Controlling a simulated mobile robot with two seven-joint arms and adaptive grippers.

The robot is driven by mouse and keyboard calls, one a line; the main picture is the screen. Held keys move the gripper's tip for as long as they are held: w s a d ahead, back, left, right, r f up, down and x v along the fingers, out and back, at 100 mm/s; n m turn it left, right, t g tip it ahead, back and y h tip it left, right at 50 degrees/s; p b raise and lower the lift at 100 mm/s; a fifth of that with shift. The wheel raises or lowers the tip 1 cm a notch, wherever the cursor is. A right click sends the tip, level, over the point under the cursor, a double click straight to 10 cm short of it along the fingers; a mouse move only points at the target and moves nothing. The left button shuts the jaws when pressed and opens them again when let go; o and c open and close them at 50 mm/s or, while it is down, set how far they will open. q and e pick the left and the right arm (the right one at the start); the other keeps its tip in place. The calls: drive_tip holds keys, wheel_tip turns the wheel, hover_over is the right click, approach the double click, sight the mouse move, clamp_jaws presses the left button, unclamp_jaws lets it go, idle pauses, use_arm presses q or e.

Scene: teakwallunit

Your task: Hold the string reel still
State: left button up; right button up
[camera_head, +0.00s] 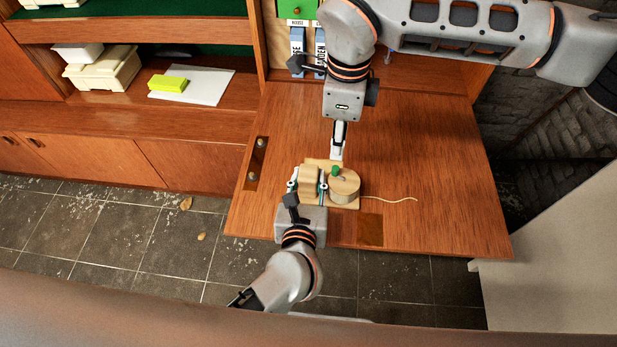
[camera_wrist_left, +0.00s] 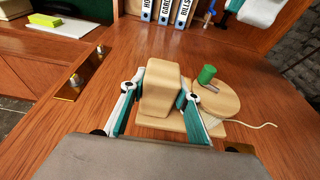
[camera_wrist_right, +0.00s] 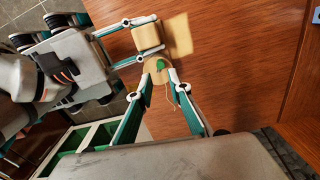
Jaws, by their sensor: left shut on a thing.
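The string reel is a pale wooden unit on the fold-down desk. It has a round drum (camera_head: 345,187) with a green knob (camera_head: 335,171) on top, and an upright block (camera_wrist_left: 160,88) beside it. A light string (camera_head: 390,199) runs right from the drum across the desk. My left gripper (camera_head: 307,186) is shut on the block, one finger on each side, as the left wrist view shows. My right gripper (camera_wrist_right: 161,77) points down just above the green knob. Its fingers are apart and empty, with the knob showing beyond their tips.
Binders (camera_head: 308,48) stand in the cubby behind the desk. A yellow block (camera_head: 168,84) on white paper and a cream box (camera_head: 103,68) sit on the left shelf.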

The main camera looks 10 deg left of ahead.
sight(335, 168)
drive_tip(key=m, duration=0.3)
drive_tip(key=r+m, duration=0.1)
drive_tip(key=m, duration=0.1)
drive_tip(key=shift+m, duration=0.4)
wheel_tip(335, 168, down, 9)
drive_tip(key=m, duration=1.7)
drive_tip(key=shift+f, duration=0.15)
drive_tip(key=shift+c, duration=0.4)
clamp_jaws()
